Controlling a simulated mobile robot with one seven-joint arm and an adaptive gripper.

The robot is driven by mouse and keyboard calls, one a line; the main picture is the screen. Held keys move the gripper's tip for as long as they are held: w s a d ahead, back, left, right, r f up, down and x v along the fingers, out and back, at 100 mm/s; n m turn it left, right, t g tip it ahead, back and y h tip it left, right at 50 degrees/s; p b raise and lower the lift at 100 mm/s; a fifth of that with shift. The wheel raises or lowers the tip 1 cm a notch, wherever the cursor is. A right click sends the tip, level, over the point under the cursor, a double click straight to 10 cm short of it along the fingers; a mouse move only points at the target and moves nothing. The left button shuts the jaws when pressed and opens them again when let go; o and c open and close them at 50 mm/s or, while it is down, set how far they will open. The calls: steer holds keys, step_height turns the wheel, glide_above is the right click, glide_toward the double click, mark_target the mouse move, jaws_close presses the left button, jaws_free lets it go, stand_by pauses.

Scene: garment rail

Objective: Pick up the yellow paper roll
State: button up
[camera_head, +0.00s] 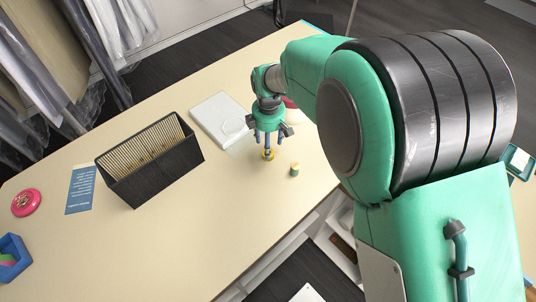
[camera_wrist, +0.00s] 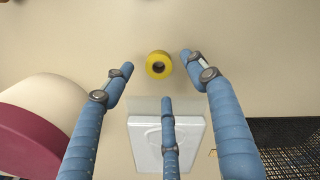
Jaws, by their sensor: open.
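The yellow paper roll (camera_wrist: 159,65) stands on the table in the wrist view, its dark centre hole facing up. The fingers hold nothing. I cannot tell how high the fingertips are above the table.
A white flat device (camera_head: 221,119) lies behind, left of my gripper. A black file box (camera_head: 150,165), blue card (camera_head: 81,190), pink round object (camera_head: 26,202) and blue tray (camera_head: 12,257) are farther left. A large white-and-maroon object (camera_wrist: 40,125) is near the left finger.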

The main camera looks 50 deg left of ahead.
steer(key=shift+w+a+f+b, duration=0.15)
steer(key=shift+f+b, duration=0.25)
steer(key=shift+f, duration=2.2)
steer(key=c, duration=1.1)
